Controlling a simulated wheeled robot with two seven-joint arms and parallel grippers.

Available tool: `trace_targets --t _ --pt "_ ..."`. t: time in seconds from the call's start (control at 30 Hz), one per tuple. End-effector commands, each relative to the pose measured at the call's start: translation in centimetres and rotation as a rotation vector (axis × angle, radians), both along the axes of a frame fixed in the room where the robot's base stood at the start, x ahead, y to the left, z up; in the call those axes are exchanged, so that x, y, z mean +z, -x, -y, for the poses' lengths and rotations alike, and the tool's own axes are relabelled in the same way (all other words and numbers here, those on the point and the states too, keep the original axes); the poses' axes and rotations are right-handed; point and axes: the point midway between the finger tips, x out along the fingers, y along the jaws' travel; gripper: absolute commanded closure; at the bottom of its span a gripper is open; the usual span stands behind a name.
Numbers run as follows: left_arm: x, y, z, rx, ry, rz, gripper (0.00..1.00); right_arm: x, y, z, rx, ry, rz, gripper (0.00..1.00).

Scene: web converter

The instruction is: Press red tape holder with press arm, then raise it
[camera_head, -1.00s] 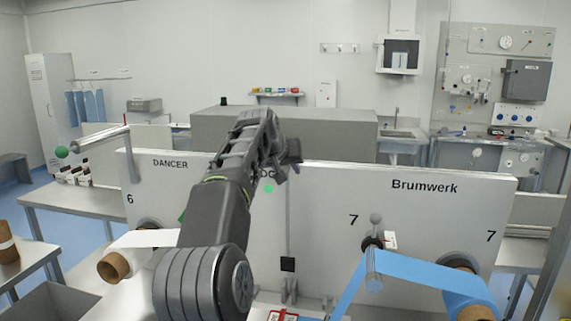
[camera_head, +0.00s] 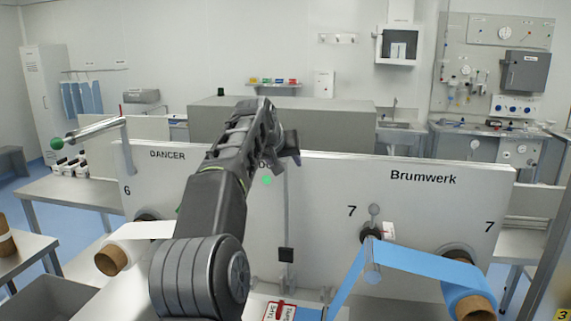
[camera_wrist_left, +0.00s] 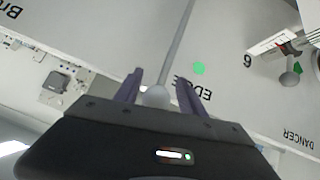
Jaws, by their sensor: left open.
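My left gripper (camera_head: 287,152) is in front of the top edge of the white machine panel, its arm coming in from the left. In the left wrist view its two purple-grey fingers (camera_wrist_left: 160,88) are open around a pale round knob (camera_wrist_left: 156,96). A long thin grey rod, which looks like the press arm (camera_wrist_left: 178,45), runs from near the knob. In the head view this rod (camera_head: 286,210) stands upright against the panel, with a black block low on it; its top is hidden. A red-framed piece, apparently the red tape holder (camera_head: 277,311), shows at the bottom edge. My right gripper is out of view.
The white panel (camera_head: 330,215) spans the middle. A blue web (camera_head: 425,265) and roll stand at right, a white roll (camera_head: 140,235) at left. A roller bar (camera_head: 97,129) juts out at the upper left. A small green dot (camera_head: 267,181) marks the panel.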

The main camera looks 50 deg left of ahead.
Motion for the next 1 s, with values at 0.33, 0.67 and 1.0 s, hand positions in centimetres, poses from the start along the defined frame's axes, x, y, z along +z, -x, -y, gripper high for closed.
trace_targets --t 0.33,0.67,1.0 --pt "3.2 3.5 2.2 0.000 0.000 0.003 0.53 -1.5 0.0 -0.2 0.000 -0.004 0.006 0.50" --pt "4.6 4.9 3.0 0.000 0.000 -0.002 0.53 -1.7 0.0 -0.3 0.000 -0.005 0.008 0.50" --pt "4.5 4.9 3.0 0.001 0.000 -0.001 0.53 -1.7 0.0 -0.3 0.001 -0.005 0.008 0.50"
